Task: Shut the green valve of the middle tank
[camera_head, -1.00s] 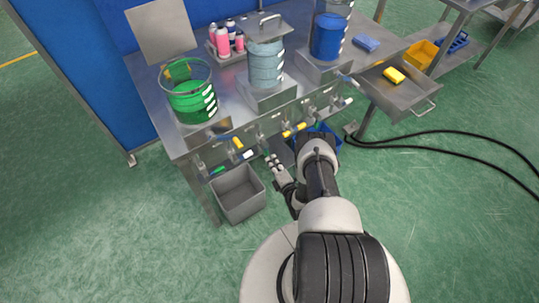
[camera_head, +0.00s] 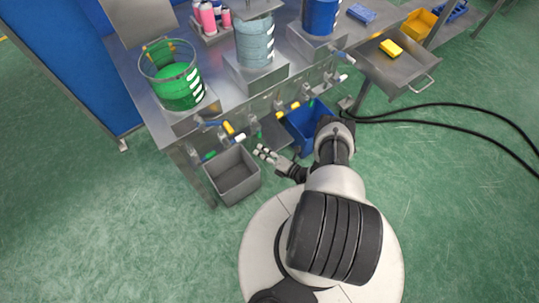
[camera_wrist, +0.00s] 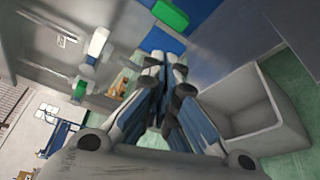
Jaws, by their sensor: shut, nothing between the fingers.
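The middle tank (camera_head: 255,45) is light blue and stands on a metal block on the bench, between the green-filled left tank (camera_head: 175,78) and the dark blue right tank (camera_head: 321,14). Valves line the bench front below. I cannot tell which belongs to the middle tank. My gripper (camera_head: 262,152) is shut and empty, low before the bench, apart from the valves. In the wrist view, my gripper (camera_wrist: 158,62) is below a green handle (camera_wrist: 170,14).
A grey bin (camera_head: 233,177) stands on the floor left of my gripper; it also shows at the right of the wrist view (camera_wrist: 278,88). A blue bin (camera_head: 306,125) is under the bench. An open drawer (camera_head: 405,70) with a yellow sponge juts out at the right.

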